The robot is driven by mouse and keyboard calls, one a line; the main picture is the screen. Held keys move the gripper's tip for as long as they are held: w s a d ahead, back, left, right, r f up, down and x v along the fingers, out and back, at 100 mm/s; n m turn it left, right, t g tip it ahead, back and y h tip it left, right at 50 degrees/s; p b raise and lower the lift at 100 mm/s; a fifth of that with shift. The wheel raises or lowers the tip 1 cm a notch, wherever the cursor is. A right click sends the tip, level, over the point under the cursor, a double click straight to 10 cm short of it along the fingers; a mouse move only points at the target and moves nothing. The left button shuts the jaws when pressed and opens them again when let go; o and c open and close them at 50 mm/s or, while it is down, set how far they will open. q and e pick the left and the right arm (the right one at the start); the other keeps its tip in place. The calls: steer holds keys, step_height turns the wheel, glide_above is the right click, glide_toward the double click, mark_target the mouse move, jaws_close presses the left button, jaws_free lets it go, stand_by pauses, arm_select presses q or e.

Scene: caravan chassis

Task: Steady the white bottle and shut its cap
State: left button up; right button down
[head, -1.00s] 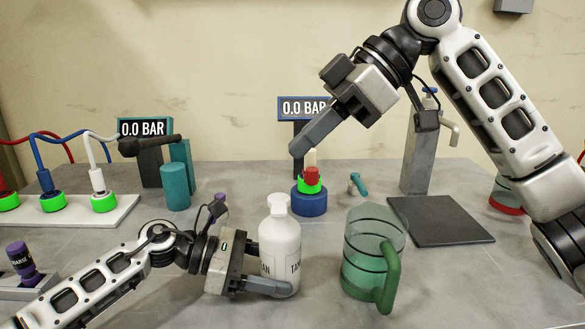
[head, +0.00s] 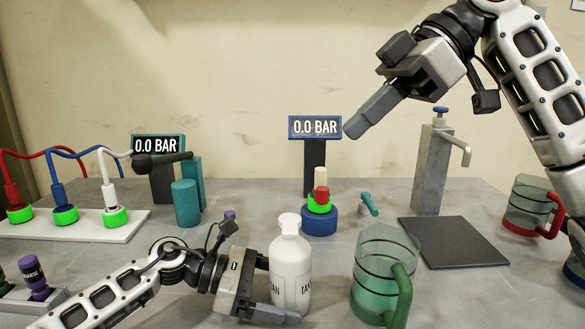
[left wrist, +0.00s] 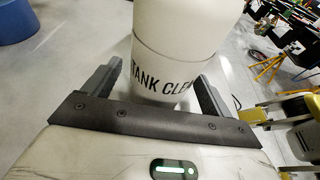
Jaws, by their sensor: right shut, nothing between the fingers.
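The white bottle (head: 290,262) stands upright on the grey table, with dark lettering on its side and a white top (head: 288,223). I cannot tell from here whether its cap is fully shut. My left gripper (head: 285,312) is low at the bottle, with one finger across its front near the base.
A green jug (head: 375,270) stands just right of the bottle. Behind are a blue base with a red knob (head: 321,196), a gauge (head: 315,127), a teal cylinder (head: 186,203) and a grey dispenser (head: 433,170). A dark mat (head: 452,242) lies right.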

arm_select(q)
steer(key=shift+a, duration=0.15)
steer(key=v, duration=1.1)
steer(key=shift+a+r, duration=0.1)
steer(key=shift+a, duration=0.3)
